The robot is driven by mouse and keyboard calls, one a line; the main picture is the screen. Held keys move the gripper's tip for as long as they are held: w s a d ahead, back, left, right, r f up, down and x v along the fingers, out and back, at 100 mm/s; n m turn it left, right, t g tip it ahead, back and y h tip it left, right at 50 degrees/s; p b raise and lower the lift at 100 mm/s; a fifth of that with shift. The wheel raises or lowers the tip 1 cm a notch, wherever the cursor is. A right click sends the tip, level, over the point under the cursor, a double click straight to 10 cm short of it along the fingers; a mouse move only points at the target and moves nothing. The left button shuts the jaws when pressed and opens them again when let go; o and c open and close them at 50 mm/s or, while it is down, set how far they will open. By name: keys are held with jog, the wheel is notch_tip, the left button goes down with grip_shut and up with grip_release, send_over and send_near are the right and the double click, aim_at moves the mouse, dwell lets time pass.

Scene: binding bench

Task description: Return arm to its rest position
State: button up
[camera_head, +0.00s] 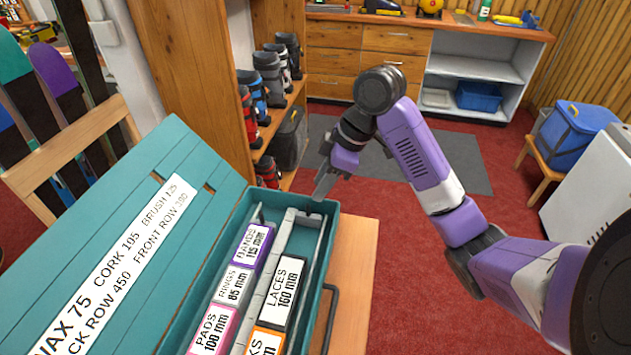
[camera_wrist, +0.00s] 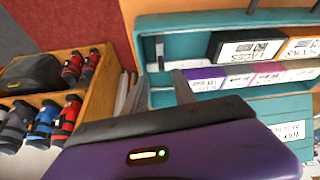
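My arm (camera_head: 423,158) reaches in from the right and bends over near the middle of the head view. My gripper (camera_head: 322,170) hangs just beyond the far end of the teal box (camera_head: 333,208), with nothing held. In the wrist view, the two fingers of my gripper (camera_wrist: 160,88) show apart with a gap between them, beside the end of the box. My gripper is open. The box's lid is up and lies back to the left. I cannot tell the exact clearance between fingers and box.
The box holds labelled cartons, among them a LACES carton (camera_head: 282,291) and a purple BANDS carton (camera_head: 252,243). A wooden boot shelf (camera_head: 247,180) stands beyond my gripper. A blue cooler (camera_head: 577,137) rests on a stool at the right. Open floor lies beyond my arm.

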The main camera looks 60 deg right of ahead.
dwell(0.3)
jog(key=w+d+r+m+t+h, duration=0.2)
jog(key=w+d+r+m+t, duration=0.1)
jog(key=w+r+t, duration=0.55)
jog(key=w+a+r+m+t+h, duration=0.4)
jog(key=a+m+t, duration=0.1)
jog(key=m, duration=0.2)
jog(key=s+a+f+n+g+y, duration=0.1)
jog(key=s+a+f, duration=0.4)
jog(key=s+a, duration=0.3)
jog(key=s+a+f+n+y, duration=0.1)
jog(key=s+a+f, duration=0.4)
jog(key=s, duration=1.1)
jog(key=s+a+f+n+g+y, duration=0.1)
jog(key=s+a+f, duration=0.4)
jog(key=s+a, duration=0.5)
jog(key=shift+s+a+f+n+g+y, duration=0.15)
jog(key=shift+s+a+n+g+y, duration=0.25)
jog(key=shift+s+n, duration=0.5)
jog(key=shift+s, duration=0.25)
